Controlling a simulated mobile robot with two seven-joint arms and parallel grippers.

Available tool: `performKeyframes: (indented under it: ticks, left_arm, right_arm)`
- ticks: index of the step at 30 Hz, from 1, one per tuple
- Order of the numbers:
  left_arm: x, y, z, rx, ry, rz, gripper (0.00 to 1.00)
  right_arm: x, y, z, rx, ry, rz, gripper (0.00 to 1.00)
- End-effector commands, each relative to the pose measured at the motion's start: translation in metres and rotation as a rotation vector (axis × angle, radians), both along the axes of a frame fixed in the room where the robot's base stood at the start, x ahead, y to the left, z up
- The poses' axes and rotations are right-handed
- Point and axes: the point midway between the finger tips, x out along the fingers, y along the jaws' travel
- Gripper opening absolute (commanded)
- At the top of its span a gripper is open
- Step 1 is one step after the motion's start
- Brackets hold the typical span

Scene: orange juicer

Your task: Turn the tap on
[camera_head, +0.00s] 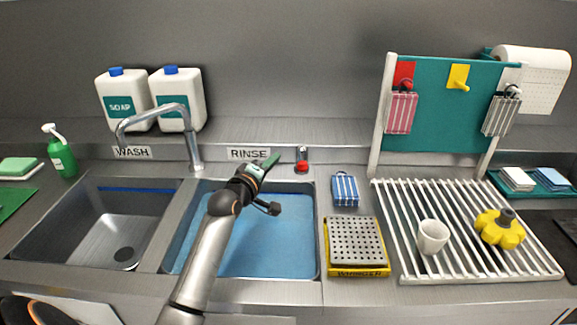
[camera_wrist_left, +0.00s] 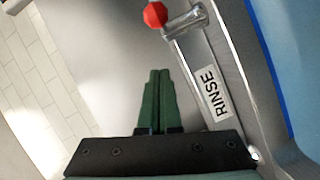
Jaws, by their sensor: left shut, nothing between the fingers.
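The metal tap (camera_head: 186,120) stands behind the two sinks, its spout curving left over the left sink. A small red-topped tap lever (camera_head: 301,158) stands at the back of the right sink, to the right of the RINSE label (camera_head: 249,154). In the left wrist view its red knob (camera_wrist_left: 155,14) shows at the top, ahead of the fingers, on a metal stem. My left gripper (camera_head: 271,160) is shut and empty above the back of the right sink, left of the red lever and apart from it. Its green fingers (camera_wrist_left: 160,75) are together. My right gripper is out of view.
The right sink (camera_head: 318,250) holds blue water; the left sink (camera_head: 75,228) looks empty. Two soap jugs (camera_head: 180,97) stand on the back ledge. A blue striped item (camera_head: 345,190) and a yellow tray (camera_head: 358,271) sit right of the sink, beside the drying rack (camera_head: 458,270).

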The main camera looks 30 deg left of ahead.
Motion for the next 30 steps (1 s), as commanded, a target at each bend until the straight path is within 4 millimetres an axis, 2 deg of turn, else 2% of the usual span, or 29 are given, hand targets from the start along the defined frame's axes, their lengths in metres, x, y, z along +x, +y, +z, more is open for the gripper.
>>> performKeyframes:
  ticks: [2,3,6,12,30]
  left_arm:
    - [0.012,0.002,0.000,0.002,0.000,0.001,0.00]
    - [0.014,-0.006,-0.004,-0.003,0.002,-0.002,0.00]
    - [0.019,-0.019,-0.009,-0.003,0.000,-0.002,0.00]
    - [0.024,-0.031,-0.015,0.000,0.000,0.001,0.00]
    - [0.026,-0.033,-0.016,-0.001,-0.001,0.006,0.00]
  right_arm:
    - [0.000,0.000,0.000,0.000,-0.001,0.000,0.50]
    - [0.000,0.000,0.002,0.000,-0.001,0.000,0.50]
    - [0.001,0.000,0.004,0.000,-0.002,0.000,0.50]
    - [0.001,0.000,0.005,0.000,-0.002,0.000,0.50]
    - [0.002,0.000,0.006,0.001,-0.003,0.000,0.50]
